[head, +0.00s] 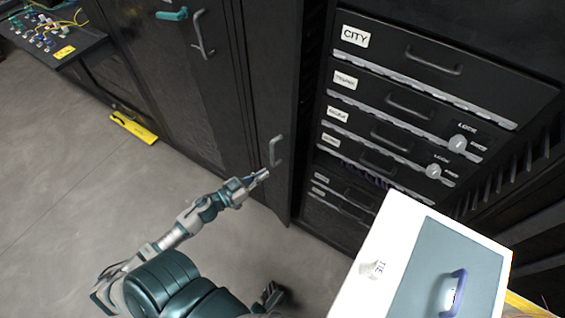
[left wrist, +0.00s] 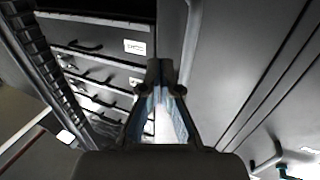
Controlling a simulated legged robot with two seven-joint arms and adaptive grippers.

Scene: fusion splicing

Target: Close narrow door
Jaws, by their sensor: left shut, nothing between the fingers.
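The narrow door (head: 268,70) is a tall dark panel standing ajar beside the drawer rack in the head view. Its grey bar handle (head: 274,150) is on its front face. My left gripper (head: 262,174) is shut and empty, with its tips close to the lower end of that handle. Whether they touch it I cannot tell. In the left wrist view the shut fingers (left wrist: 166,72) point toward the door's edge, with the grey handle bar (left wrist: 190,45) just right of them. The drawers show left of the fingers.
The rack has labelled drawers (head: 405,110) with handles and knobs. A wide dark door (head: 175,75) with a grey handle stands to the left. A white case (head: 375,240) is at the lower right. A yellow object (head: 133,126) lies at the cabinet foot. The grey floor (head: 80,170) is mostly clear.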

